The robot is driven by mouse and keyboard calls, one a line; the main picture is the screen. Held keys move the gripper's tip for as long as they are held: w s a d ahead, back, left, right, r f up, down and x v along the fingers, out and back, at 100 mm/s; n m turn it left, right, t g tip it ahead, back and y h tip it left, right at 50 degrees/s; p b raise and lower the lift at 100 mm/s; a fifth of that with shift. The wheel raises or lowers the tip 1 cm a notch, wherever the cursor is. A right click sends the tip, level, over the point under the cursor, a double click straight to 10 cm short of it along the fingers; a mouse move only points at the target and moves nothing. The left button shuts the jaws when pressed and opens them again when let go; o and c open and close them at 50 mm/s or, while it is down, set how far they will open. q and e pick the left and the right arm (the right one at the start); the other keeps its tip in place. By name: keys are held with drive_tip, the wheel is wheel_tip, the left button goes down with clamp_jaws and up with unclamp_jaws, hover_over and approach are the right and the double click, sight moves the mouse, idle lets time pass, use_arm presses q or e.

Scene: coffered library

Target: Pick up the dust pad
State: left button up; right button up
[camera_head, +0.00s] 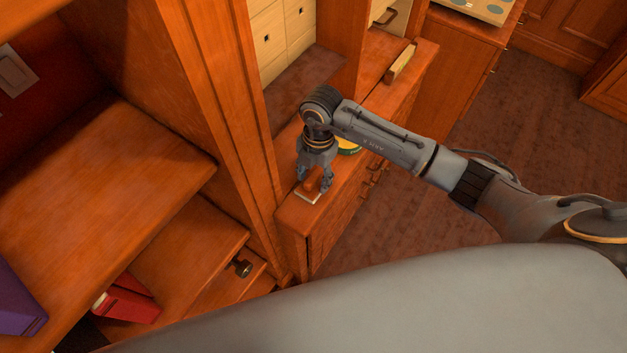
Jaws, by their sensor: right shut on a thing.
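The dust pad (309,196) is a small block with a reddish-brown top and a pale base. It sits at the near end of the wooden cabinet top (290,212), close to its front edge. My right gripper (313,185) points down over it and is shut on its brown upper part. The fingers hide some of the pad. I cannot tell whether the pale base touches the wood or is slightly above it. My left gripper is not in view.
A wooden box-like piece (401,64) lies further back. A tall wooden upright (215,110) stands left of the gripper. Shelves hold a purple book (18,305) and a red book (130,300).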

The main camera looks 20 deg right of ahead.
drive_tip(key=shift+r+b, duration=0.3)
drive_tip(key=shift+r, duration=0.4)
drive_tip(key=s+a+r+b, duration=0.1)
drive_tip(key=s+a+r, duration=0.5)
drive_tip(key=s+r, duration=0.5)
drive_tip(key=shift+s+r, duration=0.35)
drive_tip(key=shift+s, duration=0.5)
drive_tip(key=o, duration=0.6)
drive_tip(key=shift+c, duration=0.2)
drive_tip(key=c, duration=0.4)
drive_tip(key=shift+d, duration=0.1)
